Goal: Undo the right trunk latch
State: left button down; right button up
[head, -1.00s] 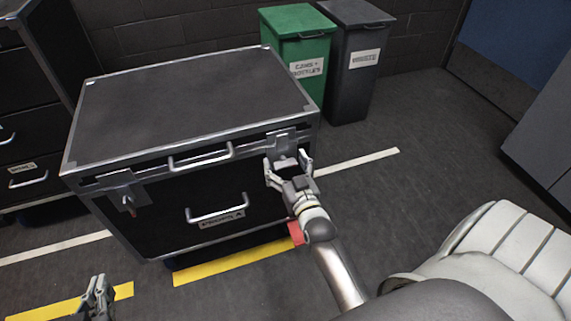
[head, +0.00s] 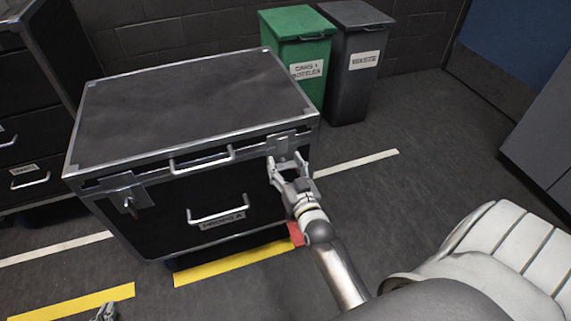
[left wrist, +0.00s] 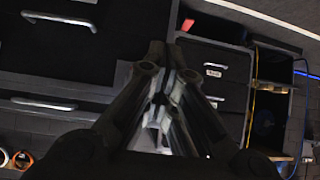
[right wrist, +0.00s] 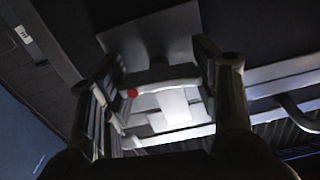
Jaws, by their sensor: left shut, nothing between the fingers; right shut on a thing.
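The black trunk (head: 190,95) with metal edges stands on the floor, its lid down. Its right latch (head: 284,145) is a metal plate at the front right of the lid edge. My right gripper (head: 287,162) is at this latch, shut on its lower part. The right wrist view shows the metal latch (right wrist: 165,108) between the fingers, with a small red spot beside it. The left latch (head: 128,196) is on the front left. My left gripper (head: 106,312) barely shows at the bottom edge; in the left wrist view its fingers (left wrist: 165,80) are together and empty.
The trunk front has a lid handle (head: 202,160) and a lower handle (head: 218,212). A green bin (head: 300,50) and a grey bin (head: 352,95) stand behind right. A drawer cabinet (head: 35,120) is at left. Floor to the right is clear.

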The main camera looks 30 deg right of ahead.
jog(key=m+p, duration=0.2)
jog(key=m, duration=0.1)
jog(key=shift+r+m, duration=0.1)
jog(key=shift+m, duration=0.2)
jog(key=shift+m+p, duration=0.7)
jog(key=m+p, duration=0.1)
jog(key=m, duration=0.1)
jog(key=shift+m, duration=1.3)
jog(key=m, duration=0.2)
jog(key=shift+f+m, duration=0.2)
jog(key=shift+m, duration=0.2)
jog(key=m, duration=0.3)
pick_arm(q)
jog(key=s+a+f+g, duration=0.1)
jog(key=s+f+g, duration=0.1)
jog(key=s, duration=0.3)
jog(key=s+a+f+g+y, duration=0.1)
jog(key=s+a+f+g, duration=0.1)
jog(key=s+g, duration=0.2)
jog(key=shift+s+a+g+y, duration=0.25)
jog(key=shift+s+g+y, duration=0.05)
jog(key=shift+s, duration=0.7)
pick_arm(e)
jog(key=shift+m, duration=0.7)
